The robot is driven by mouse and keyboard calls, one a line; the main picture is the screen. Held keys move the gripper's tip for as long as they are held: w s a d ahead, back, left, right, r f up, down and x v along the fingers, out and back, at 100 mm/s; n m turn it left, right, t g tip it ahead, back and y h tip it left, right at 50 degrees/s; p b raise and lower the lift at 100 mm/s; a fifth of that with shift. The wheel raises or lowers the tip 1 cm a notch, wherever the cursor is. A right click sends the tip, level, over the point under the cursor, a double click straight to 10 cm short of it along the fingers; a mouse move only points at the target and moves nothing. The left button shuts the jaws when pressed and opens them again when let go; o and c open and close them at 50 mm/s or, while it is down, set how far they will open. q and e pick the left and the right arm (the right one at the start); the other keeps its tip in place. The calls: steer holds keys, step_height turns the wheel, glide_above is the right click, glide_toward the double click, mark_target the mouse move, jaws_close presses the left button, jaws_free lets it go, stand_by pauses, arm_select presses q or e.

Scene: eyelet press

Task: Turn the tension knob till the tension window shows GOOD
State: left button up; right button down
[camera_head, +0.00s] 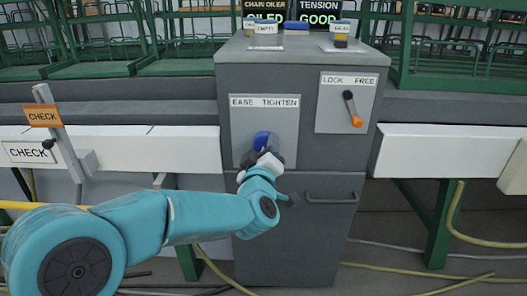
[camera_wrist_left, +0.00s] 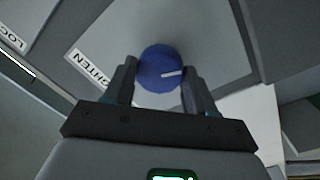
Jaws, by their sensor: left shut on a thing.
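The blue tension knob (camera_head: 262,140) sits on a pale plate marked EASE and TIGHTEN (camera_head: 283,118) on the front of the grey press cabinet (camera_head: 228,80). My left gripper (camera_head: 264,152) is shut on the knob. In the left wrist view the knob (camera_wrist_left: 158,68) sits between the two fingers (camera_wrist_left: 158,88), and its white pointer line shows. The tension window (camera_head: 318,17) at the top of the head view reads GOOD in green. My right gripper is not in view.
A LOCK and FREE plate (camera_head: 332,110) with an orange-tipped lever (camera_head: 355,119) is right of the knob. A drawer handle (camera_head: 332,197) is below. The chain oiler window (camera_head: 265,17) reads OILED. CHECK signs (camera_head: 44,116) stand at left. Small pots are on the cabinet top.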

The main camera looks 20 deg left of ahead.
arm_select(q)
steer(key=o, duration=1)
steer(key=shift+o, duration=0.2)
steer(key=r+p+v, duration=0.1)
steer(key=p+v, duration=0.2)
steer(key=v, duration=1.3)
steer(key=shift+s+f, duration=0.15)
steer(key=shift+f, duration=0.25)
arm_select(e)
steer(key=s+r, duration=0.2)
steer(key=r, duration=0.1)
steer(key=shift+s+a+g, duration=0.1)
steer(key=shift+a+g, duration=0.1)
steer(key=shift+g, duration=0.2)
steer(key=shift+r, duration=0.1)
